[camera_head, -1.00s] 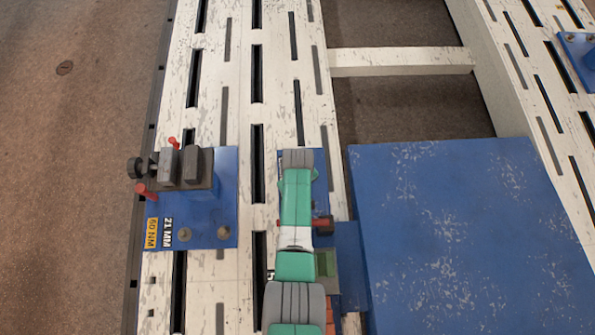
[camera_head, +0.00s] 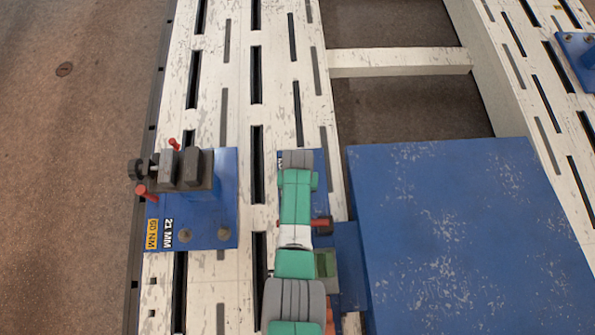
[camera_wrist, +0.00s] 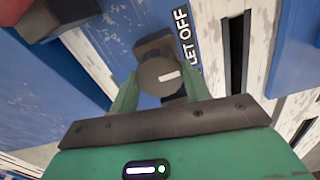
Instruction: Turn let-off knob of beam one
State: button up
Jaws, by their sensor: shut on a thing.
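In the wrist view a dark round knob (camera_wrist: 158,72) with a short white mark on its face stands on a dark block. A "LET OFF" label (camera_wrist: 185,40) is beside it. The two green fingers of my gripper (camera_wrist: 163,84) are on either side of the knob and shut on it. The white mark lies nearly level in this view, tilted slightly. In the head view my green and grey arm covers the knob and the gripper's fingers. A blue plate (camera_head: 320,165) shows partly beside the arm there.
A blue clamp station (camera_head: 225,190) with red pins and "21 MM" and "60 NM" labels stands left of my arm. A large blue slab (camera_head: 460,230) lies close on the right. The slotted white beam (camera_head: 225,90) is clear beyond.

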dwell(0.4)
jog(key=o, duration=1)
notch_tip(320, 180, up, 8)
jog(key=p, duration=0.5)
jog(key=shift+f, duration=0.1)
